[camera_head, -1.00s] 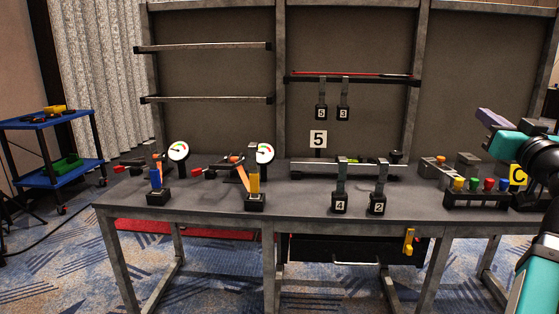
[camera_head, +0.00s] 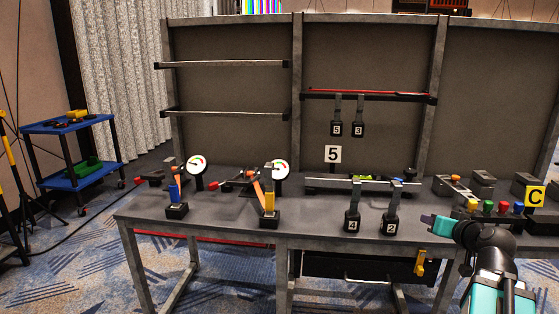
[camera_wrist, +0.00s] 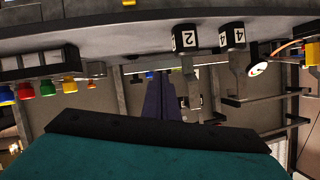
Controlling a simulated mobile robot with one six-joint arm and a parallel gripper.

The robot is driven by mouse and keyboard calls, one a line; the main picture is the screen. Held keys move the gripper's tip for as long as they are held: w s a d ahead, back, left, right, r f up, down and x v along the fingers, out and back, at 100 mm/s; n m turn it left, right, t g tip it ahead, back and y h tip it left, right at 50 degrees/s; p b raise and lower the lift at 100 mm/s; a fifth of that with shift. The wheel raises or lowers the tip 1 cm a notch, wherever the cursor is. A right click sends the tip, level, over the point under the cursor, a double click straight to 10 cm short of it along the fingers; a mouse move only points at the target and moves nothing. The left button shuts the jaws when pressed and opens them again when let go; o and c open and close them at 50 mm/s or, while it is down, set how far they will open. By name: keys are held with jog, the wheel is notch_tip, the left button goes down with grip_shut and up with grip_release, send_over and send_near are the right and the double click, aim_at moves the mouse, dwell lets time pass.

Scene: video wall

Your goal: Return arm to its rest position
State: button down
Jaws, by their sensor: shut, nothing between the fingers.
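My arm rises from the lower right of the head view. My gripper (camera_head: 428,219) is at its end, just right of the block marked 2 (camera_head: 390,228) and in front of the bench as seen. Its fingers are small and dark there. In the wrist view, the purple fingers (camera_wrist: 160,98) lie together, shut and empty, above my teal gripper body. The wrist picture is upside down, with the bench (camera_wrist: 150,35) across the top.
The bench (camera_head: 240,232) carries blocks, including one marked 4 (camera_head: 352,225), levers, two gauges and a row of coloured buttons (camera_head: 488,207). Blocks 5 (camera_head: 336,129) and 3 (camera_head: 358,129) hang from a rail. A blue cart (camera_head: 68,125) stands left. Carpet in front is free.

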jog(key=s+a+f+g+y+p, duration=0.1)
jog(key=s+a+f+g+p, duration=0.2)
jog(key=a+f, duration=0.55)
jog(key=s+a+f+g+y+p, duration=0.1)
jog(key=s+a+f+g+p, duration=0.15)
jog(key=f, duration=1.05)
jog(key=s+a+f+g+p, duration=0.2)
jog(key=a+f+g+p, duration=0.2)
jog(key=a+f, duration=0.45)
jog(key=s+a+f+n+g+p, duration=0.2)
jog(key=s+a+f+g+p, duration=0.25)
jog(key=s+f, duration=0.9)
jog(key=s+a+f+g+h+p, duration=0.1)
jog(key=s+g+p, duration=0.1)
jog(key=s, duration=0.7)
jog(key=s+a+f+g+h+p, duration=0.1)
jog(key=s+f+g+p, duration=0.1)
jog(key=s, duration=0.7)
jog(key=shift+s+a+f+n+g, duration=0.2)
jog(key=shift+s+f+n+g, duration=0.15)
jog(key=shift+g, duration=0.25)
jog(key=shift+r, duration=0.1)
